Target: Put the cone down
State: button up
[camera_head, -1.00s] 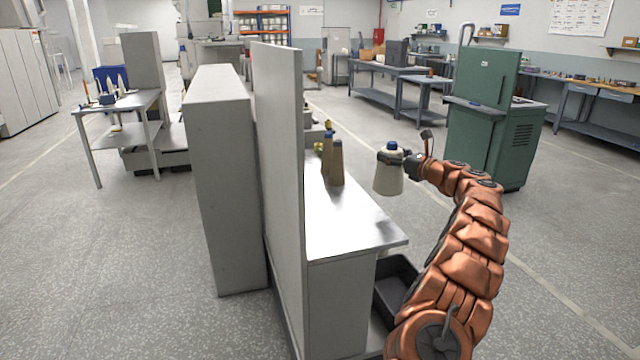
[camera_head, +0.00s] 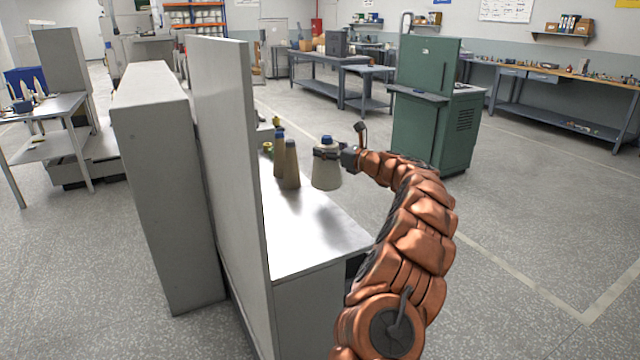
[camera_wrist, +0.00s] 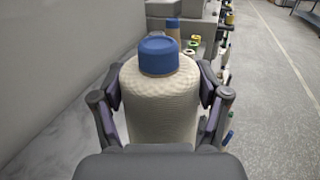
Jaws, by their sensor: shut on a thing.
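The cone (camera_head: 326,174) is cream-coloured yarn with a blue top, held upright in my gripper (camera_head: 328,153). In the wrist view the cone (camera_wrist: 160,100) fills the middle, and the fingers of my gripper (camera_wrist: 160,103) close on it from both sides. In the head view the cone shows over the right edge of the metal table (camera_head: 300,235). I cannot tell whether its base touches the top; its lower end looks close to it.
Two brown cones (camera_head: 290,165) stand on the table just left of the held cone, one with a blue top. A tall grey panel (camera_head: 232,150) walls the table's left side. The near part of the tabletop is clear. A green cabinet (camera_head: 425,120) stands farther back.

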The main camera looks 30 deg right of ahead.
jog(key=s+a, duration=0.2)
jog(key=s, duration=0.1)
jog(key=s+a, duration=0.3)
jog(key=s+a+f, duration=0.1)
jog(key=s+a, duration=0.2)
jog(key=s, duration=0.1)
jog(key=shift+s, duration=0.1)
jog(key=shift+f, duration=1.75)
jog(key=o, duration=1.8)
jog(key=shift+f, duration=0.1)
jog(key=shift+b+v, duration=0.6)
jog(key=shift+v, duration=5.4)
